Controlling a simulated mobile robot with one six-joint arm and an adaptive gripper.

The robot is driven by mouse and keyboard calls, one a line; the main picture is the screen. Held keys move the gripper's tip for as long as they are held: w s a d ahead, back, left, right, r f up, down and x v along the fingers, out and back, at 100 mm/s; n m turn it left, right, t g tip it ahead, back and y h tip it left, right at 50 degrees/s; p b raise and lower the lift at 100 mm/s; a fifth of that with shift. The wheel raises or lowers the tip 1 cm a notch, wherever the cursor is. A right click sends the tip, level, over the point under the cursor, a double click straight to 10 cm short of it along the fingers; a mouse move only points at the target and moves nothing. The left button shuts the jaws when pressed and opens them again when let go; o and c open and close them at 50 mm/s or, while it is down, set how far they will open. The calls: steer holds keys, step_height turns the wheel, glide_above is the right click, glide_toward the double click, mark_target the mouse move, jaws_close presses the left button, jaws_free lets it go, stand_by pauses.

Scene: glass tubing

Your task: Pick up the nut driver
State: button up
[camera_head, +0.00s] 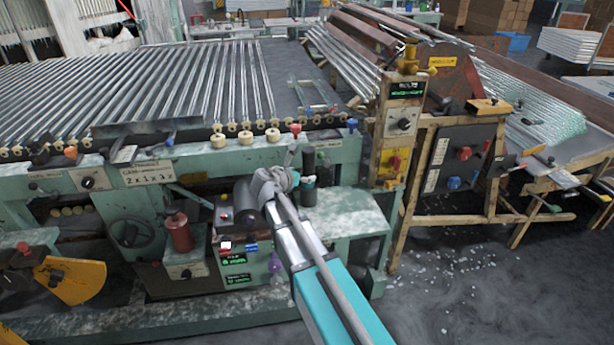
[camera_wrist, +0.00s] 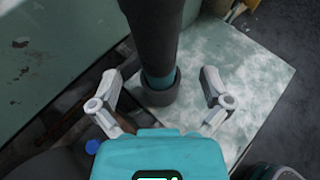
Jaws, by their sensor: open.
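A dark upright cylinder with a teal band and a wider dark collar (camera_wrist: 158,92) stands between my gripper's fingers in the wrist view. In the head view a black cylinder with a teal band (camera_head: 308,165) stands at the back of the pale green ledge; it looks like the same thing. I cannot tell for sure whether it is the nut driver. My gripper (camera_wrist: 160,80) is open, one finger on each side of the cylinder, with gaps on both sides. In the head view my arm hides part of the gripper and the cylinder's surroundings.
The pale green ledge (camera_head: 350,222) is mostly bare on the right. The tubing machine (camera_head: 225,160) rises behind, and a control post (camera_head: 398,130) stands to the right. A red cylinder (camera_head: 178,232) is at the left. The floor (camera_head: 470,270) at right holds scattered fragments.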

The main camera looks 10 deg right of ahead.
mark_target(309, 149)
steer(key=shift+b+x, duration=0.7)
steer(key=shift+x, duration=1.5)
steer(key=shift+a, duration=0.1)
steer(key=shift+c, duration=0.2)
jaws_close()
steer(key=shift+w+r, duration=0.1)
steer(key=shift+r, duration=0.15)
step_height(309, 149, up, 10)
steer(key=p, duration=1)
steer(key=shift+f, duration=0.2)
